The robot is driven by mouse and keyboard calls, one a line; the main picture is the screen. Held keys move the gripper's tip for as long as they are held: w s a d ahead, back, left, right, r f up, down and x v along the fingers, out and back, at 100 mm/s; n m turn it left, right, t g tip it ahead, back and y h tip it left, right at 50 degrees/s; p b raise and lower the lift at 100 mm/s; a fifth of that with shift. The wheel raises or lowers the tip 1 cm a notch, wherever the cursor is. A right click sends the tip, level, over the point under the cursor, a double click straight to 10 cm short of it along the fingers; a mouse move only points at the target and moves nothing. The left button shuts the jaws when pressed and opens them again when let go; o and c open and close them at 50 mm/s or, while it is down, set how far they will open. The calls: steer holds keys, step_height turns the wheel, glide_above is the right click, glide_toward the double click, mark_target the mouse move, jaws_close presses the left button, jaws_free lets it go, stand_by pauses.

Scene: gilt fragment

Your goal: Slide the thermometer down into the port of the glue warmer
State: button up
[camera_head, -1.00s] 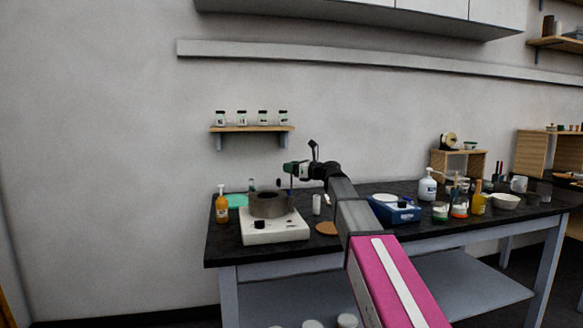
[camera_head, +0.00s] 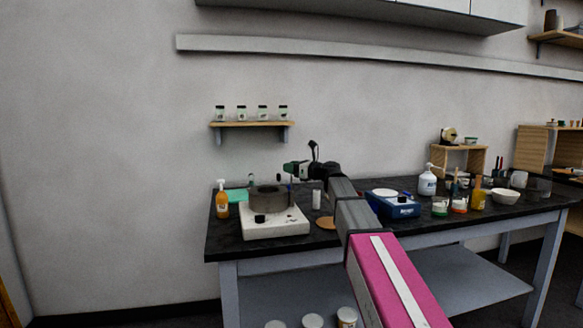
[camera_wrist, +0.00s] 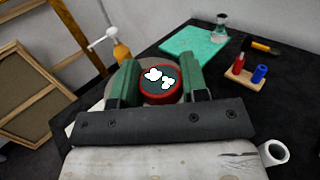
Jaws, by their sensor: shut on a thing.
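The glue warmer is a grey round pot (camera_head: 268,199) on a white base (camera_head: 275,230) with a black knob, at the left part of the dark bench. My gripper (camera_head: 291,168) is above the pot's right side. In the wrist view its two green fingers (camera_wrist: 159,80) are shut on the thermometer (camera_wrist: 159,85), whose round, red-rimmed dark dial with white marks faces the camera. Part of the pot shows behind the dial. The thermometer's lower end and the port are hidden in the wrist view, so I cannot tell whether they touch.
An orange pump bottle (camera_head: 222,200) stands left of the warmer. A green mat (camera_wrist: 196,41) with a glass flask (camera_wrist: 220,28) lies behind it. A small wooden holder (camera_wrist: 245,78) carries red and blue items. A white cylinder (camera_head: 316,199) and a blue scale (camera_head: 394,208) stand to the right.

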steer(key=shift+f, duration=1)
steer(key=o, duration=1)
steer(key=shift+d, duration=0.1)
steer(key=v, duration=1)
steer(key=shift+s+d, duration=0.2)
steer(key=shift+d, duration=0.05)
